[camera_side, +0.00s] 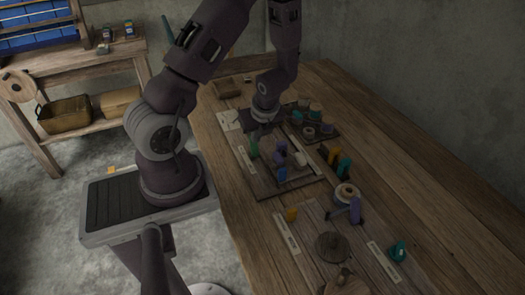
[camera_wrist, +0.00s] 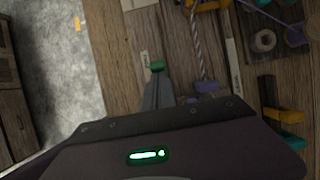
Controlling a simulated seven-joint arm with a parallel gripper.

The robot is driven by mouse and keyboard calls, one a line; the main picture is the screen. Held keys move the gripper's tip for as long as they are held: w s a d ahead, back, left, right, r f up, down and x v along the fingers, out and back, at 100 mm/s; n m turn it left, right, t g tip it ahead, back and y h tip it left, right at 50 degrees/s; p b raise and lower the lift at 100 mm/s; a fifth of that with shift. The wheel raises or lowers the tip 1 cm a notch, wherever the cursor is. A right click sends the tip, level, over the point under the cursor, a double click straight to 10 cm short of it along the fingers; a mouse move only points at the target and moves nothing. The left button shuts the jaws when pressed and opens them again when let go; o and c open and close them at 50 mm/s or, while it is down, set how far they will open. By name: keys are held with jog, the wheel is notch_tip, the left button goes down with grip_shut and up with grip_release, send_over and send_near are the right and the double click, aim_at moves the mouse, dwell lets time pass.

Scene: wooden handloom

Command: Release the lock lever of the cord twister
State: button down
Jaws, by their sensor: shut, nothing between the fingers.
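The cord twister appears to be the dark board (camera_side: 290,186) with coloured parts on the bench. Beside my fingers stands a small green part (camera_side: 254,149); it also shows in the wrist view (camera_wrist: 156,66), right at my fingertips. I cannot tell whether it is the lock lever or whether I touch it. My gripper (camera_wrist: 159,84) is shut and empty, low over the board. A twisted cord (camera_wrist: 196,45) runs to the right of my fingers, with a purple part (camera_wrist: 206,87) at its near end. A blue part (camera_side: 281,174) stands at the board's near edge.
Spools (camera_side: 308,131) stand on a tray behind the board. Yellow and teal pieces (camera_side: 344,166) and a purple stand with a spool (camera_side: 354,208) are to its right. A round wooden disc (camera_side: 332,246) lies nearer.

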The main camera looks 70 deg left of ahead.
jog(key=shift+r, duration=0.8)
jog(key=a+v, duration=0.1)
jog(key=v, duration=1)
jog(key=shift+r, duration=0.55)
jog(key=shift+d, duration=0.1)
